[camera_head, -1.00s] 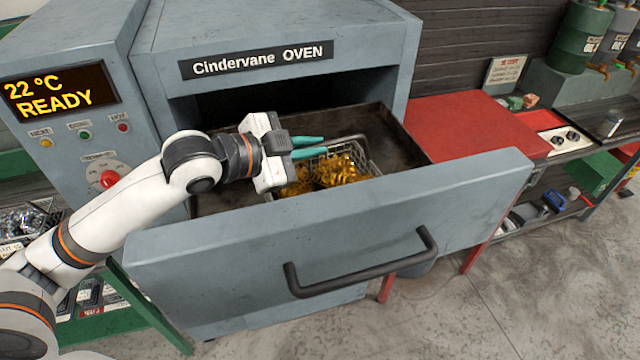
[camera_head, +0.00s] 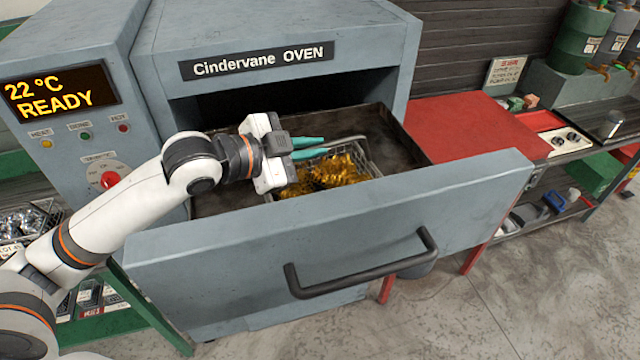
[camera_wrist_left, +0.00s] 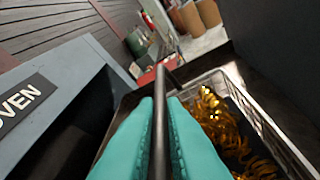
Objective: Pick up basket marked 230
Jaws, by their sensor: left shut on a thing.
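A wire basket (camera_head: 369,160) holding shiny gold coils (camera_head: 338,172) sits in the pulled-out oven drawer. No number on it can be read in these views. My left gripper (camera_head: 322,146) is above the basket, with its teal fingers pointing right. In the left wrist view, the teal fingers (camera_wrist_left: 160,108) are shut on the basket's dark handle bar (camera_wrist_left: 161,78), which runs between them. The basket's wire rim (camera_wrist_left: 266,122) and gold coils show to the right there. My right gripper is not in view.
The grey drawer front (camera_head: 350,220) with its dark handle (camera_head: 365,272) stands between basket and viewer. The oven body (camera_head: 280,30) rises behind. A red table (camera_head: 470,125) is to the right. Dark drawer floor beside the basket is bare.

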